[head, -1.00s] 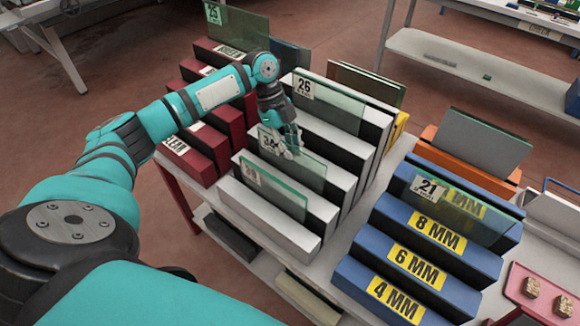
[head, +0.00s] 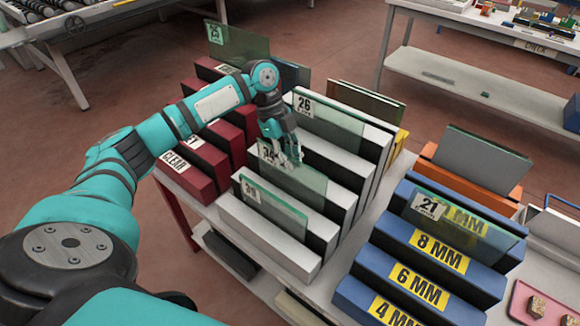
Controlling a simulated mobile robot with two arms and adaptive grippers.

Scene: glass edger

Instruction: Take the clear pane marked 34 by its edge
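The clear pane marked 34 (head: 306,184) stands upright in a slot of the white rack, its label (head: 267,153) at the upper left corner. My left gripper (head: 287,158) is at this pane's top edge beside the label. My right gripper is out of view.
The white rack (head: 262,238) also holds a pane marked 26 (head: 335,122) behind and another labelled pane (head: 280,213) in front. Dark red racks (head: 187,172) stand left, under my arm. Blue racks (head: 405,282) with a pane marked 21 (head: 460,222) stand right.

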